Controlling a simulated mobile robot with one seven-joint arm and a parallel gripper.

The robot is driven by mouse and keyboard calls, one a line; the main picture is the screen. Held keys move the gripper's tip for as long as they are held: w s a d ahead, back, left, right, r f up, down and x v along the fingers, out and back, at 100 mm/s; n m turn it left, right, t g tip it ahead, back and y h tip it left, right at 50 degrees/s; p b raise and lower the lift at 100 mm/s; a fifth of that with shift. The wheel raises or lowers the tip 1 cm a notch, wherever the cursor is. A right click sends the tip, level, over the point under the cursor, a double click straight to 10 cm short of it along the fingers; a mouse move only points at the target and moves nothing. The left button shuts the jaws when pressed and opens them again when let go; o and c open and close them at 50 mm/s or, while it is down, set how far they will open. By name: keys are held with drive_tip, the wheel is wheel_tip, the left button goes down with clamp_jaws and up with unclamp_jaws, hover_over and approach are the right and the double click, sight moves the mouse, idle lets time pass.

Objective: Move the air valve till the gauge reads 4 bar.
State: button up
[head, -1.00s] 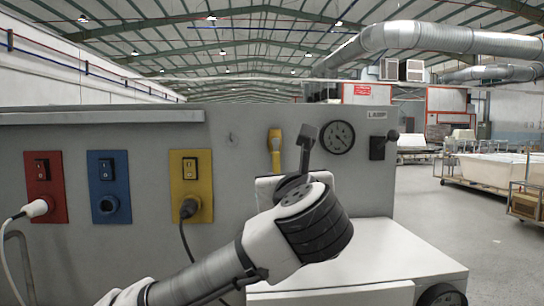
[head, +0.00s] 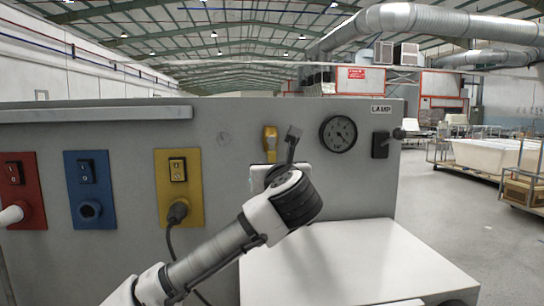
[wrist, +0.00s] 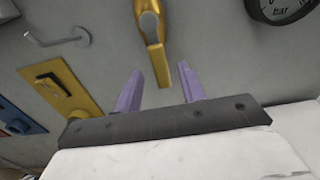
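The yellow air valve (head: 269,142) is on the grey panel, its lower part hidden behind my arm in the head view. In the wrist view the valve (wrist: 149,22) shows a yellow lever pointing down. My gripper (wrist: 160,68) is open, with one purple finger on each side of the lever's lower end. I cannot tell whether the fingers touch it. The round gauge (head: 338,134) is right of the valve; its needle is too small to read. In the wrist view only the gauge's lower edge (wrist: 283,10), marked "bar", shows.
Red (head: 21,190), blue (head: 91,190) and yellow (head: 179,187) switch plates are on the panel's left, with plugs in the red and yellow ones. A black lamp switch (head: 380,145) is right of the gauge. A white surface (head: 350,262) juts out below. A hook (wrist: 62,38) is left of the valve.

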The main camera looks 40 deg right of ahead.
sight(272, 158)
drive_tip(key=shift+p+x, duration=0.55)
drive_tip(key=shift+x, duration=1.55)
drive_tip(key=shift+c, duration=0.4)
clamp_jaws()
